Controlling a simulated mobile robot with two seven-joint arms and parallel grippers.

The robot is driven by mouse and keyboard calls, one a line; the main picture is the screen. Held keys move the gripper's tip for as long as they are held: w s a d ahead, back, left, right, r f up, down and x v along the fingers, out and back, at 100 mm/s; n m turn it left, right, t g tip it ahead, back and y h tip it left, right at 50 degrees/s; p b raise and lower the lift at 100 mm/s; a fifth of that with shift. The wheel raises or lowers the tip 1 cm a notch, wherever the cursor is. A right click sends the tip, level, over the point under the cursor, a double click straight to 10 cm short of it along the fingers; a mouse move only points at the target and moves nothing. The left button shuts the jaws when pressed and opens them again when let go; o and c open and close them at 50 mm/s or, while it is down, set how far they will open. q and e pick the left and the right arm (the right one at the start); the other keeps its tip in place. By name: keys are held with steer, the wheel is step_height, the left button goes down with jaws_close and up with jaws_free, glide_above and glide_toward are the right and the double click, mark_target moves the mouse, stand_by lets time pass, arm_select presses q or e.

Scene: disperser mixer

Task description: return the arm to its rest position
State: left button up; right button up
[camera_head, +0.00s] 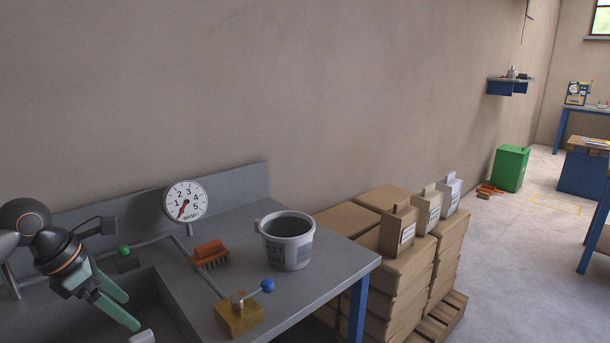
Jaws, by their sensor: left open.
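My left arm comes in from the left edge, and its left gripper (131,311) hangs over the grey sink at the lower left. Its two green fingers are apart with nothing between them. The fingers point down and to the right. My right gripper is not in view.
The grey sink bench (330,258) carries a dial marked WASH (185,201), an orange brush (210,254), a grey bucket (287,240) and a brass block with a blue-knobbed lever (239,315). A green-knobbed tap (124,250) is close to the gripper. Stacked cartons (408,268) stand right of the bench. Open floor lies farther right.

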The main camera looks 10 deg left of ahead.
arm_select(q)
steer(key=w+d+f+n+t+h, duration=0.1)
steer(key=d+f+n+t+h, duration=0.2)
steer(key=d+n+h, duration=0.8)
steer(key=w+d+f+n+t+h, duration=0.1)
steer(key=d+f+n+t+h, duration=0.2)
steer(key=d, duration=1.6)
steer(key=s+a+f+n+t+y, duration=0.25)
steer(key=f+n+y, duration=0.4)
steer(key=n, duration=0.35)
steer(key=s+a+f+n+t+y, duration=0.1)
steer(key=f+n+t+y, duration=0.2)
steer(key=f+n+y, duration=0.35)
steer(key=s+f+n+g+y, duration=0.1)
steer(key=s+f+n+g, duration=0.6)
steer(key=s+f+n, duration=0.55)
steer(key=s+a+r+m+t+p, duration=0.1)
steer(key=a+r+p, duration=0.3)
steer(key=r+p, duration=0.6)
steer(key=s+p, duration=0.1)
steer(key=p, duration=0.2)
steer(key=shift+y, duration=0.4)
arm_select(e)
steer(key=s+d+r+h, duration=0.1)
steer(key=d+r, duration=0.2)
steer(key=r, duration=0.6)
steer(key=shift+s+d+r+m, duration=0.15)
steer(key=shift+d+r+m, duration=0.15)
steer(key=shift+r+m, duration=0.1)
